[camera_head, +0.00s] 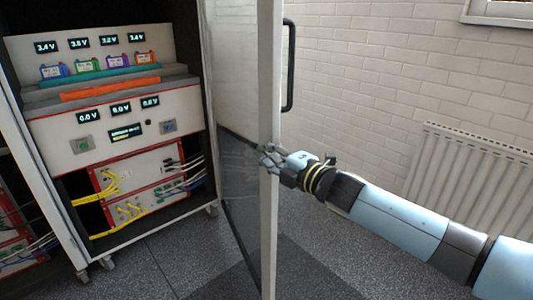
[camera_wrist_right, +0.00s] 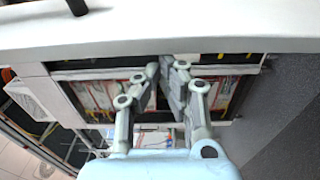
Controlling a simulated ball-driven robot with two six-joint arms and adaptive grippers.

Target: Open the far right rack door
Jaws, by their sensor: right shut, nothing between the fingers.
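The rack door (camera_head: 268,220) stands swung open to the right of the rack, with a pale frame edge and a dark see-through panel. Its black bar handle (camera_head: 290,65) is on the right side of the frame, well above my right gripper. My right gripper (camera_head: 266,155) is shut and empty at the door's frame edge; I cannot tell whether it touches. In the right wrist view the shut fingers (camera_wrist_right: 170,68) lie just under the pale door frame (camera_wrist_right: 190,28), and part of the handle (camera_wrist_right: 76,6) shows at the top left. My left gripper is out of view.
The open rack holds a cycler panel (camera_head: 62,150) with lit displays, coloured battery cells and yellow cables (camera_head: 112,182). A white radiator (camera_head: 460,175) stands against the brick wall at the right. The grey floor (camera_head: 165,255) in front of the rack is clear.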

